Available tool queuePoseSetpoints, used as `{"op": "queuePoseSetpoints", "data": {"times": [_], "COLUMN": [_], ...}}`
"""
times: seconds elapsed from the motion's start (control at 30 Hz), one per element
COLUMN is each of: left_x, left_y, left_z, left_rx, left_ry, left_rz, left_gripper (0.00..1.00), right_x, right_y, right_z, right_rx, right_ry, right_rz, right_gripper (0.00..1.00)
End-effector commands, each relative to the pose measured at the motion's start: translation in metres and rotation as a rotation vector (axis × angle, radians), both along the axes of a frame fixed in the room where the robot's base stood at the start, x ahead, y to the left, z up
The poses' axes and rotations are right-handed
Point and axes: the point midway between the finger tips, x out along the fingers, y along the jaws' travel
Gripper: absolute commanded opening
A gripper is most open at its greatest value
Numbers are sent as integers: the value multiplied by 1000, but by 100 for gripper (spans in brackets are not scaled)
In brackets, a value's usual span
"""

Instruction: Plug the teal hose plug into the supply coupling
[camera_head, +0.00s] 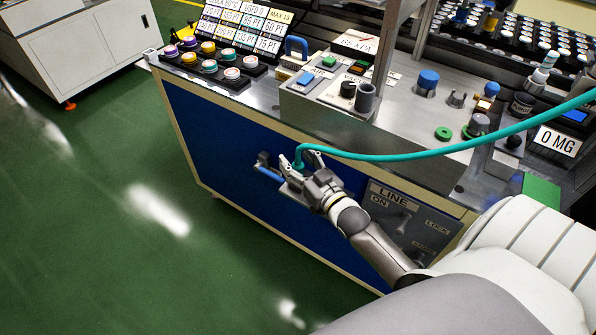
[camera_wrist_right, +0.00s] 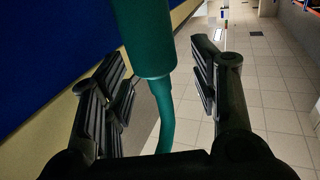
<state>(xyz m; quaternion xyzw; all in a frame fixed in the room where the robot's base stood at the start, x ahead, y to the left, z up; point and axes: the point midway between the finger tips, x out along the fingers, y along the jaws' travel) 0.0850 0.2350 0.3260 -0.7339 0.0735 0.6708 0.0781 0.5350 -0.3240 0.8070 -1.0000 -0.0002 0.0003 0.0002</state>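The teal hose plug (camera_head: 299,163) is at the blue front panel of the bench, between the fingers of my right gripper (camera_head: 304,163). In the right wrist view the teal plug (camera_wrist_right: 150,40) passes between the two dark fingers (camera_wrist_right: 163,82), with a gap visible on its right side. Its far end is cut off at the top. The teal hose (camera_head: 430,154) runs from it to the right. A grey fitting with a blue bar (camera_head: 268,173), possibly the supply coupling, sits just left of my gripper; contact with the plug cannot be made out. My left gripper is not seen.
The bench's blue panel (camera_head: 215,135) carries a LINE ON plate (camera_head: 392,197) right of my gripper. Boxes, knobs and colored jars (camera_head: 208,66) stand on the bench top. The green floor (camera_head: 110,240) at left is clear. A white cabinet (camera_head: 85,50) stands at upper left.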

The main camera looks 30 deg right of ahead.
Motion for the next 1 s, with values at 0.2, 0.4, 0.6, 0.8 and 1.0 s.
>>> {"op": "queuePoseSetpoints", "data": {"times": [0.2,0.4,0.6,0.8,1.0], "left_x": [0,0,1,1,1], "left_y": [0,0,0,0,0], "left_z": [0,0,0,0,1], "left_rx": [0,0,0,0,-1], "left_ry": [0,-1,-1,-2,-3], "left_rz": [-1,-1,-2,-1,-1], "left_gripper": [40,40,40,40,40], "right_x": [0,0,0,0,0], "right_y": [0,0,0,0,0], "right_z": [0,0,1,8,33], "right_rx": [-1,-1,-1,-1,-3], "right_ry": [0,0,-2,-4,-6], "right_rz": [0,0,0,1,1], "right_gripper": [28,3,3,3,3]}}
